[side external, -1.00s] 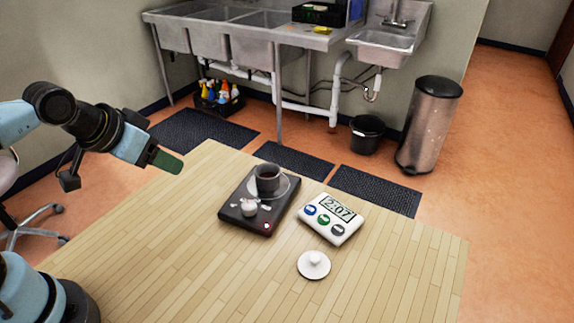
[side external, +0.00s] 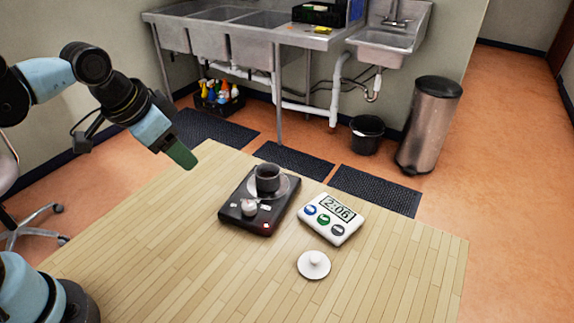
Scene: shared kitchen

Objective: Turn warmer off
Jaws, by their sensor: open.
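The black warmer (side external: 235,215) lies flat on the wooden table. A dark cup (side external: 267,178) stands on a saucer (side external: 284,190) on its far part. On its near part are a small pale knob-like piece (side external: 249,208) and small light markings. A small reddish-white spot (side external: 267,225) shows at its near right corner. My gripper (side external: 184,158) is above the table's far left edge, left of the warmer and apart from it, pointing down and right. Its green-tipped fingers hold nothing that I can see; the gap between them is hard to make out.
A white timer (side external: 331,219) reading 2:06 sits right of the warmer. A white round lid (side external: 313,265) with a knob lies in front of the timer. The table (side external: 160,265) is clear at the left and front. Sinks stand beyond it.

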